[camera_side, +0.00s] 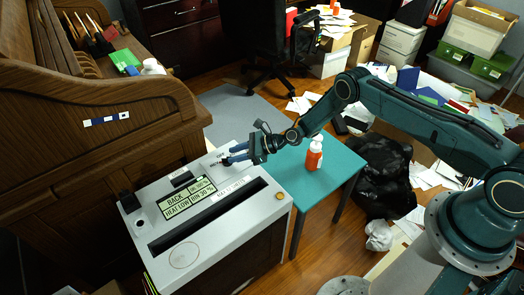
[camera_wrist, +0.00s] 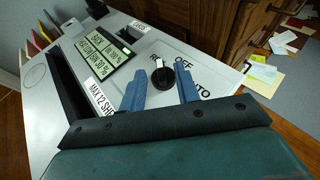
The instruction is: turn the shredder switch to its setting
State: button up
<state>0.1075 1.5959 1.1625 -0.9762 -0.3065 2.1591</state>
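The shredder (camera_side: 225,225) is a light grey box with a dark feed slot, and it fills the lower middle of the side view. Its switch (camera_wrist: 162,75) is a black round knob with a pale mark, set among printed labels including OFF and AUTO in the wrist view. Whether the fingers touch the knob cannot be told. In the side view my gripper (camera_side: 228,158) is over the shredder's far right corner and hides the knob.
A green label panel (camera_side: 188,196) lies on the shredder's top. A teal table (camera_side: 318,172) with an orange bottle (camera_side: 314,153) stands right of the shredder. A wooden roll-top desk (camera_side: 95,110) rises at the left. Papers and a black bag (camera_side: 385,175) lie on the floor at right.

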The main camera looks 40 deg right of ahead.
aim_at(225, 157)
jog(key=shift+x, duration=1.55)
grip_shut()
